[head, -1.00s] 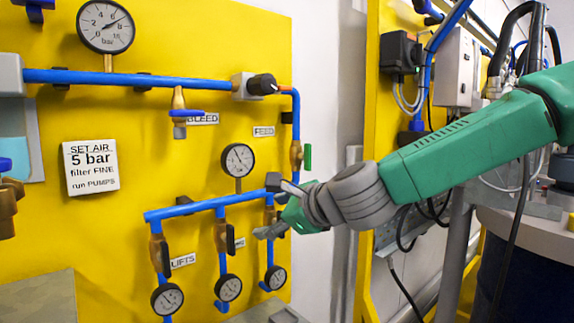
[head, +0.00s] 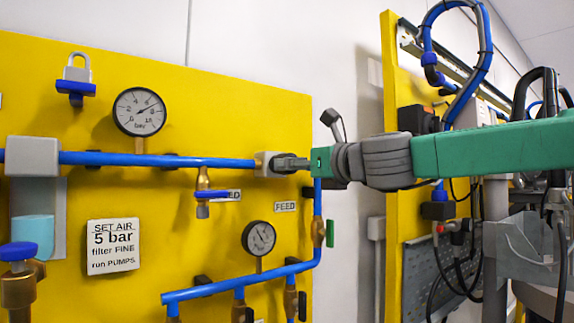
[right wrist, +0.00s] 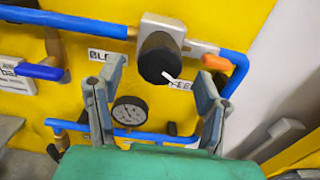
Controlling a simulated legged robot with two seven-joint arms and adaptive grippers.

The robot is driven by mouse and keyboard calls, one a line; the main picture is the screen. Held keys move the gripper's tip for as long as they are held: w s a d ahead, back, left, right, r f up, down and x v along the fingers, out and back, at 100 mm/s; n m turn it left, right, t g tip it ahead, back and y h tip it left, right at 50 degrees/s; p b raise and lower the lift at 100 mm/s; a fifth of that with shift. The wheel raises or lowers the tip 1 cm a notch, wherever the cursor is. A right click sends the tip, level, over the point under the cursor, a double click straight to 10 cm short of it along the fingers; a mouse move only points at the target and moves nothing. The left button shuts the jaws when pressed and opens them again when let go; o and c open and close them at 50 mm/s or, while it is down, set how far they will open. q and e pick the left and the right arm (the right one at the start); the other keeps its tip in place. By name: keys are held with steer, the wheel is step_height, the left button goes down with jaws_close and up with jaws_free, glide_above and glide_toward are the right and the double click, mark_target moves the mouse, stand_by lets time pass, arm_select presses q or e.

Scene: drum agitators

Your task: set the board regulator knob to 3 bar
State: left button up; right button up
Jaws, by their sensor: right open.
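The regulator's grey body (head: 266,165) sits on the blue pipe on the yellow board. In the right wrist view, its round black knob (right wrist: 158,60) faces me with a white pointer toward the lower right. My right gripper (head: 292,163) is at the regulator and hides the knob in the head view. In the right wrist view the right gripper (right wrist: 158,88) is open, with its fingers on either side below the knob; contact is unclear. The large bar gauge (head: 139,112) has its needle toward the upper right, seemingly between 6 and 8. My left gripper is not in view.
A note (head: 113,246) reads "SET AIR 5 bar, filter FINE, run PUMPS". A blue-handled bleed valve (head: 203,194) hangs left of the regulator. A green-handled feed valve (head: 330,233) and small gauge (head: 259,238) are below. An orange piece (right wrist: 215,62) is right of the knob.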

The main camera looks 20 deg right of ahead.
steer(key=shift+x, duration=1.85)
steer(key=c, duration=1.1)
steer(key=shift+c, duration=0.2)
steer(key=shift+n, duration=0.3)
steer(key=shift+d+n, duration=0.15)
steer(key=shift+n, duration=2.35)
